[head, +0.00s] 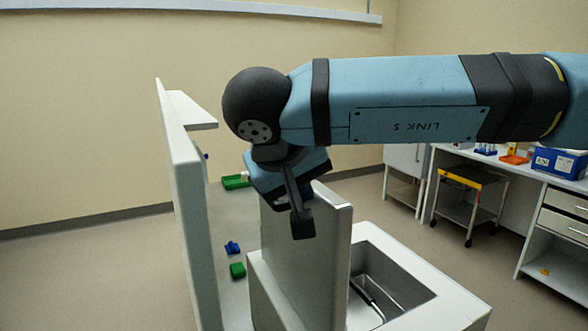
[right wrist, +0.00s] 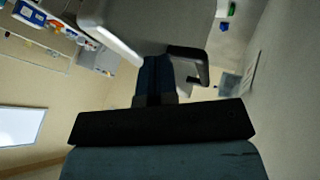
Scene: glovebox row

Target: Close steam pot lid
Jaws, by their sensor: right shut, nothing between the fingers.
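The steam pot (head: 450,310) is a pale grey box with an open, hollow basin, at lower right in the head view. A thick pale panel that looks like its lid (head: 320,255) stands upright at the basin's left side, so the pot is open. A black hooked handle (right wrist: 190,65) shows beside the fingers. I cannot tell whether they touch it. My left gripper is out of view.
A tall pale wall panel (head: 185,210) stands left of the pot. Small green (head: 237,270) and blue (head: 232,247) items lie between them. A cart (head: 470,185) and a bench with a blue box (head: 558,163) stand at right. Floor is clear between the pot and them.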

